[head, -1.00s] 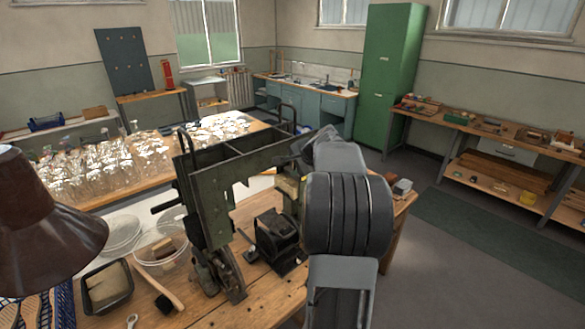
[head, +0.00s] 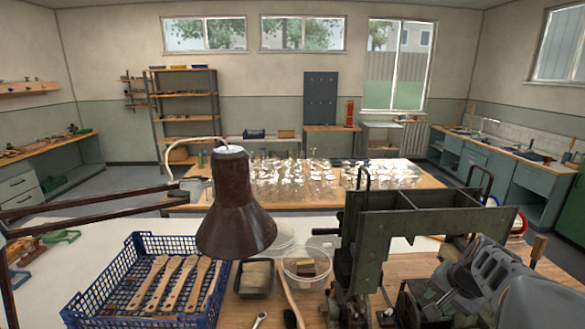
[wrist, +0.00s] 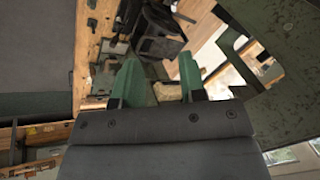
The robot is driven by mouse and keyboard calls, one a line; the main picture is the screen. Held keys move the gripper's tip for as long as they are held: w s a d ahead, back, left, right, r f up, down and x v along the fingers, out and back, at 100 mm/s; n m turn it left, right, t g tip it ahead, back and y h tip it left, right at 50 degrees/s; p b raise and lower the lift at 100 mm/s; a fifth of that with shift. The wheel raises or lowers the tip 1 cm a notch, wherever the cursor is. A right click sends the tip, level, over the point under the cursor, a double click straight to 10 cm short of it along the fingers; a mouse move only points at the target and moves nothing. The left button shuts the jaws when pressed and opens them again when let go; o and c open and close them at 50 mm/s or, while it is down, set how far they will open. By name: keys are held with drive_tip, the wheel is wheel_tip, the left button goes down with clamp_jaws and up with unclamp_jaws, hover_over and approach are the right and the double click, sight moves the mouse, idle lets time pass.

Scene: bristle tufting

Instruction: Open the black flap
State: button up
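The dark green tufting machine (head: 400,225) stands on the wooden workbench, right of centre in the head view, partly covered by my arm. A black mechanism low on the machine shows in the wrist view (wrist: 157,28), beyond my fingers. I cannot tell for sure which part is the black flap. My gripper (wrist: 160,80) has its two green fingers spread apart, with nothing held between them. It is over the bench beside the machine, with a visible gap to the black part. In the head view my arm hides the gripper.
A blue crate (head: 108,298) with wooden brush handles, a black tray (head: 238,291), a clear tub (head: 310,279) and a brown lamp (head: 232,205) are left of the machine. The machine's large green plate (wrist: 275,65) is close on the wrist view's right.

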drive_tip(key=s+a+f+n+h+b, duration=0.1)
drive_tip(key=s+a+f+n, duration=0.2)
drive_tip(key=s+a+n, duration=0.3)
drive_tip(key=s+a, duration=0.2)
drive_tip(key=a, duration=0.3)
drive_tip(key=shift+a+n+g+b, duration=0.3)
drive_tip(key=shift+g+b, duration=0.05)
drive_tip(key=shift+g, duration=0.05)
drive_tip(key=s+a+n, duration=0.1)
drive_tip(key=a, duration=0.2)
drive_tip(key=s+a+n+t+b, duration=0.1)
drive_tip(key=shift+s+a+r+n, duration=0.3)
drive_tip(key=shift+a, duration=0.1)
drive_tip(key=m+t+b, duration=1.1)
drive_tip(key=m+b, duration=0.6)
drive_tip(key=b, duration=0.4)
approach(442, 320)
drive_tip(key=shift+y, duration=0.3)
drive_tip(key=x, duration=0.3)
drive_tip(key=p+x, duration=0.1)
drive_tip(key=x, duration=0.6)
drive_tip(key=shift+w+d+f+p, duration=0.15)
drive_tip(key=shift+w+d+p, duration=0.05)
drive_tip(key=shift+d+p, duration=0.15)
